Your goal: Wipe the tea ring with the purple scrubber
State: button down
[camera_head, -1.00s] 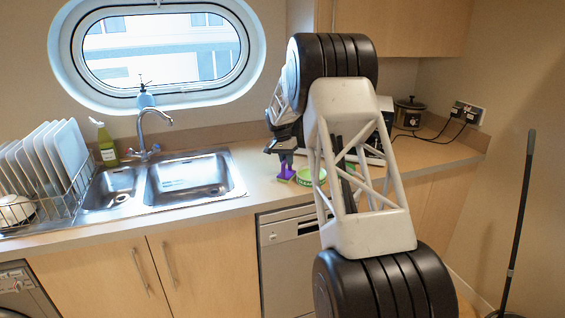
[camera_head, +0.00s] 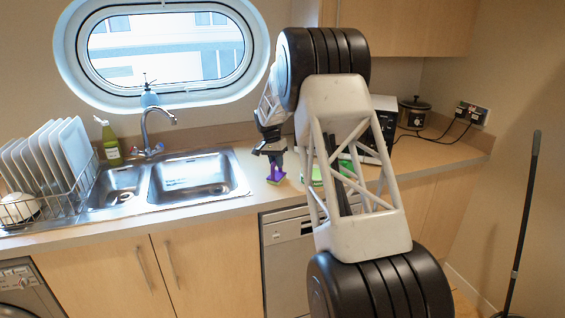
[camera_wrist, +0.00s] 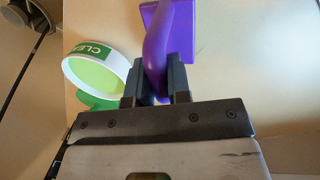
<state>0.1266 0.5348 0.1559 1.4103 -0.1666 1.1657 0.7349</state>
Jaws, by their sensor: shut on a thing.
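The purple scrubber (camera_head: 277,173) is upright at the counter, left of the arm, with a greenish pad at its lower end. I cannot tell whether the pad touches the counter. My gripper (camera_head: 273,155) is above it, shut on its handle. In the wrist view my gripper (camera_wrist: 157,82) has its two dark fingers on either side of the curved purple handle, and the scrubber's flat head (camera_wrist: 183,32) lies beyond them. I cannot make out the tea ring in either view; the scrubber, gripper or arm may hide it.
A green and white tub (camera_wrist: 98,70) with lettering stands close to the gripper, left of it in the wrist view. The sink (camera_head: 195,177) and dish rack (camera_head: 45,205) are to the left. A slow cooker (camera_head: 414,112) stands at the back right. Counter between sink and scrubber is clear.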

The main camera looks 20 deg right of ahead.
jog(key=shift+a, duration=1.95)
jog(key=shift+w+a+f, duration=0.1)
jog(key=shift+w+a, duration=0.05)
jog(key=shift+a, duration=0.1)
jog(key=shift+w+d, duration=0.2)
jog(key=shift+w, duration=0.1)
jog(key=shift+s+d, duration=0.1)
jog(key=shift+d, duration=5.15)
jog(key=shift+a, duration=5.3)
jog(key=shift+a+r, duration=0.1)
jog(key=shift+r, duration=0.1)
notch_tip(320, 180, up, 8)
